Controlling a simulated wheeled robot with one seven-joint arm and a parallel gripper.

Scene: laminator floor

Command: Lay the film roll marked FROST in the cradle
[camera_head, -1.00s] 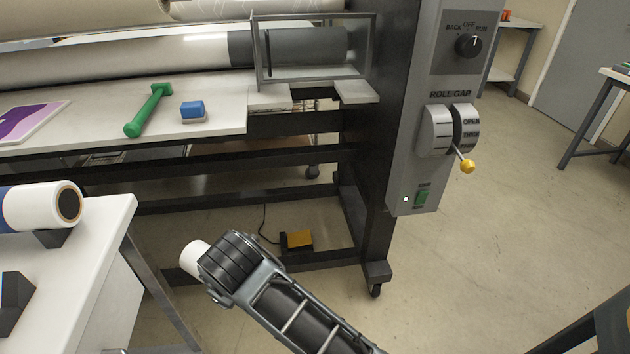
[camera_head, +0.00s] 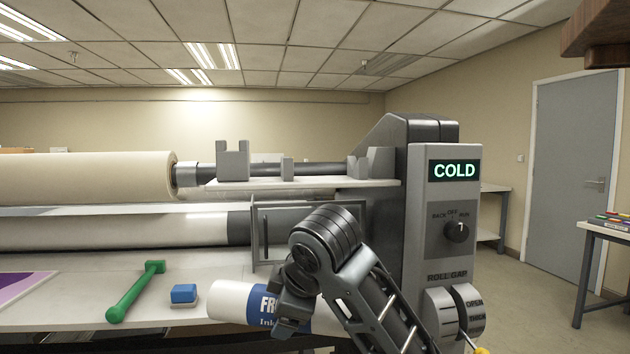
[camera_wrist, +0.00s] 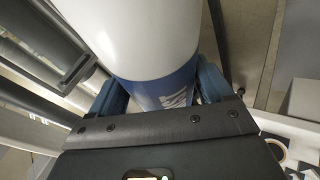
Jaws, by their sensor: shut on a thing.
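The film roll (camera_head: 231,301) is white with a blue band lettered "FR…"; the rest of the word is hidden by my gripper (camera_head: 287,318). My gripper is shut around the roll at its blue band, and the roll lies level in front of the machine's bed. In the wrist view the roll (camera_wrist: 150,40) fills the top middle between the two fingers of my gripper (camera_wrist: 160,98). A likely cradle is the white shelf (camera_head: 222,186) with grey notched uprights (camera_head: 233,160) on the laminator, above and behind the roll. Its uprights look empty.
A green-handled tool (camera_head: 133,292), a blue block (camera_head: 184,294) and a purple sheet (camera_head: 22,286) lie on the bed. A large cream roll (camera_head: 85,178) is at left. The control column (camera_head: 443,200) reads COLD and stands right of my arm.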

